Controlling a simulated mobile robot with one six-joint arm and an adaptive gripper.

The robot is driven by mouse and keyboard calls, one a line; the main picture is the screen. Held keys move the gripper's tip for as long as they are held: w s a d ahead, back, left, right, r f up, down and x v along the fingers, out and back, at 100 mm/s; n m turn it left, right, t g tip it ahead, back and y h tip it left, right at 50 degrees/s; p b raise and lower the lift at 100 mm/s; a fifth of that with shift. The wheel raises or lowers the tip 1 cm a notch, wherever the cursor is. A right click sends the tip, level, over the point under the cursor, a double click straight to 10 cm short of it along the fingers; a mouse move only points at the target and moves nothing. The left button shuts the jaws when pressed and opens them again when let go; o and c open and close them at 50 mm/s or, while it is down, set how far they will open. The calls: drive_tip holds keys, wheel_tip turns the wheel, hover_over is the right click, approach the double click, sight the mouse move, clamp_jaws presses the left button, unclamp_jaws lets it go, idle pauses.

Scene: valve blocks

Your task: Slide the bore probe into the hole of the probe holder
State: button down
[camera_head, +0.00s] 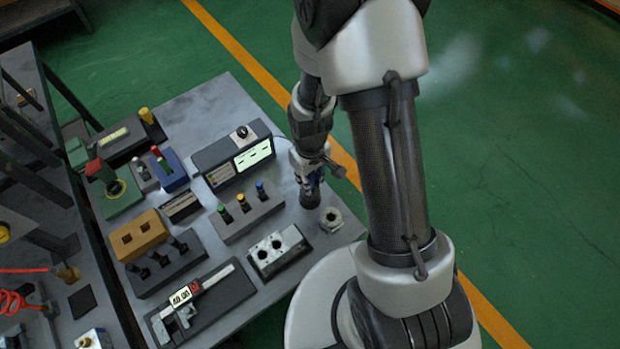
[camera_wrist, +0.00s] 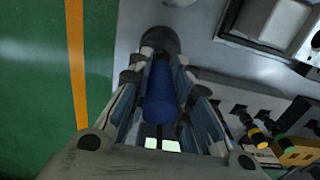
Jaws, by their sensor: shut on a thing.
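My gripper (camera_head: 309,178) is shut on the blue bore probe (camera_wrist: 160,98), whose body shows between the fingers in the wrist view. In the head view my gripper hides most of the probe. A dark round piece, seemingly the probe holder (camera_head: 310,200), stands on the bench directly below my gripper. Its dark rounded shape also shows beyond the fingertips in the wrist view (camera_wrist: 158,40). The probe lines up with this dark piece. The hole is hidden, and I cannot tell whether the probe's tip is inside it or above it.
A metal ring-like part (camera_head: 330,220) sits close to the right, near the bench edge. A two-hole metal block (camera_head: 279,251) lies in front. A rack with green, yellow and blue handles (camera_head: 247,218) and a lit display box (camera_head: 232,153) stand left. Green floor lies right.

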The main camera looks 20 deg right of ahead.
drive_tip(key=shift+f, duration=0.15)
drive_tip(key=c, duration=1.5)
unclamp_jaws()
drive_tip(key=shift+o, duration=0.2)
wheel_tip(320, 180, up, 12)
drive_tip(key=p, duration=0.3)
drive_tip(key=s+r+m+t, duration=0.1)
drive_tip(key=s+r+t, duration=0.15)
drive_tip(key=r, duration=1.05)
drive_tip(key=s+r+m+t, duration=0.2)
drive_tip(key=s+r, duration=0.7)
drive_tip(key=s, duration=0.3)
drive_tip(key=shift+s+r+m, duration=0.3)
drive_tip(key=shift+r, duration=0.05)
